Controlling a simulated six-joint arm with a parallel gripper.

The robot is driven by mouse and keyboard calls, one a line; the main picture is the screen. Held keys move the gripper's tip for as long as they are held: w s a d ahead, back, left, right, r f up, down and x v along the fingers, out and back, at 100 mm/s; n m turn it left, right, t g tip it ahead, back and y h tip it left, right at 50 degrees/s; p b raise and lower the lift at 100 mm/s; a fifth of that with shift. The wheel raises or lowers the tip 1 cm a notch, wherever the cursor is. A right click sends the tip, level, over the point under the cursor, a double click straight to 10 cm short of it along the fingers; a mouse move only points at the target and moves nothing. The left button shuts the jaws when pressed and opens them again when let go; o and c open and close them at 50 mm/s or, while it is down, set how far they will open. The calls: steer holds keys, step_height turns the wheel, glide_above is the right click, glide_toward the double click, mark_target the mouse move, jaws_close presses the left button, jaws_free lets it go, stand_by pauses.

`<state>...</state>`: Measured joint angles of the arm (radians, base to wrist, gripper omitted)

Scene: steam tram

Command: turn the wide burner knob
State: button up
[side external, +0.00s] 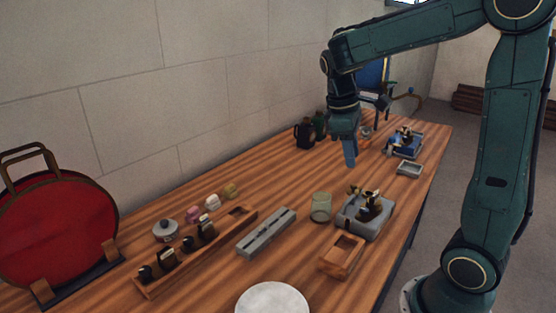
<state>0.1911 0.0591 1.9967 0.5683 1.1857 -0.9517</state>
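Two burner-like units stand on the wooden table (290,190). The grey one (352,222) is in the right middle, with dark and brass parts on top. The blue one (403,150) is farther back, also with dark and brass parts. Small brass pieces show on the grey unit's left side, but I cannot tell which part is the wide burner knob. My gripper (350,160) points down above the table, behind the grey unit and left of the blue one, apart from both. Its fingers overlap in this view, so their opening is unclear. I see nothing held in it.
A wooden tray (343,256), a slotted grey block (267,233), a rack of dark bottles (190,255) and a white round plate (272,300) are nearer. Dark jugs (304,134) stand by the wall.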

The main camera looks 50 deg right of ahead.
steer(key=s+a+r+m+t+y, duration=0.2)
steer(key=s+a+r+t, duration=0.1)
steer(key=s+a+t, duration=0.4)
steer(key=shift+s+a+m+t, duration=0.4)
steer(key=shift+s+a, duration=1.3)
steer(key=shift+a, duration=1.25)
steer(key=shift+w+d, duration=0.1)
steer(key=w+d+f+n+g, duration=0.2)
steer(key=w+d, duration=0.1)
steer(key=d, duration=0.6)
steer(key=w+d+f+n+g, duration=0.1)
steer(key=w+d+f+g, duration=0.2)
steer(key=d, duration=0.5)
steer(key=shift+d+f+n+g, duration=0.2)
steer(key=shift+d+n+g, duration=0.1)
steer(key=shift+d+n, duration=0.1)
